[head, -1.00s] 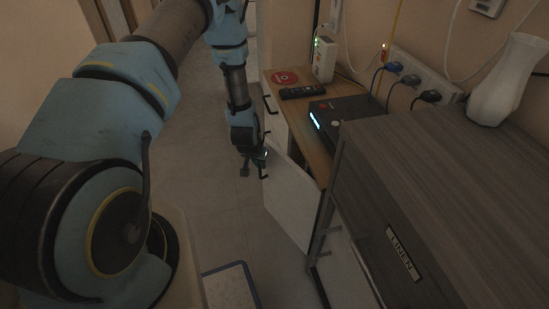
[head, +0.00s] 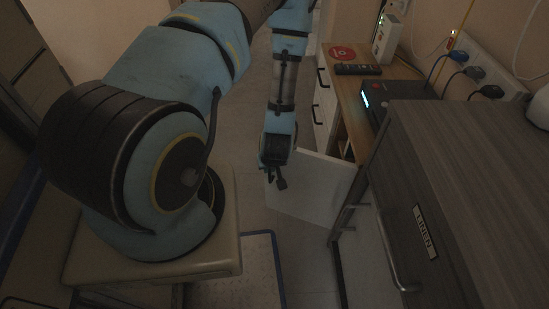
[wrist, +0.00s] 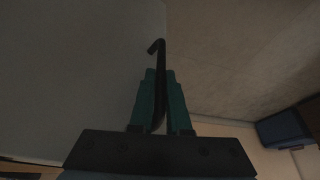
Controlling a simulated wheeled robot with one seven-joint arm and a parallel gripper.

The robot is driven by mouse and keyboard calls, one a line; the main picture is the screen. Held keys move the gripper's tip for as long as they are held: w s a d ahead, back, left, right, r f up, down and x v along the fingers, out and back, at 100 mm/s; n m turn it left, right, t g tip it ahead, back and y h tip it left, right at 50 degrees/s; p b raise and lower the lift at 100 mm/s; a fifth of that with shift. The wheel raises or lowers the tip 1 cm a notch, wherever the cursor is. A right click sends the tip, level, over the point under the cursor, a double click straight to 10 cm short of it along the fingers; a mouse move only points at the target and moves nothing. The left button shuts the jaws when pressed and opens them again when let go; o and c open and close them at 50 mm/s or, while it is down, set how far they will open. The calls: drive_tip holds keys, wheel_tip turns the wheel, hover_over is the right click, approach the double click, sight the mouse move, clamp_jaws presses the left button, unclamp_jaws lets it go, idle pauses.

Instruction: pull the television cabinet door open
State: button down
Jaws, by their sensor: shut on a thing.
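The television cabinet (head: 352,105) has a wooden top and a white front, and stands beyond the grey linen cabinet. Its white door (head: 315,188) stands swung out from the front, over the floor. My gripper (head: 276,182) is at the door's outer edge in the head view. In the wrist view my gripper (wrist: 160,76) has its teal fingers shut on the black bar handle (wrist: 160,48), whose bent end sticks out past the fingertips. The pale door panel (wrist: 75,70) fills the left of that view. In the head view my wrist hides the handle.
The grey linen cabinet (head: 465,165) stands close at the right, with a metal handle (head: 393,262). A blue-edged platform (head: 240,280) lies on the floor in front. A black box (head: 392,92), remote (head: 358,69) and red disc (head: 342,53) are on the wooden top.

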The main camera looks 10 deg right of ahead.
drive_tip(key=shift+s+a+n, duration=0.3)
drive_tip(key=shift+s, duration=0.45)
drive_tip(key=c, duration=1.2)
unclamp_jaws()
drive_tip(key=shift+o, duration=0.2)
drive_tip(key=shift+r, duration=0.15)
drive_tip(key=v, duration=1)
drive_tip(key=shift+r, duration=0.25)
drive_tip(key=shift+s+d, duration=0.1)
drive_tip(key=shift+d, duration=0.05)
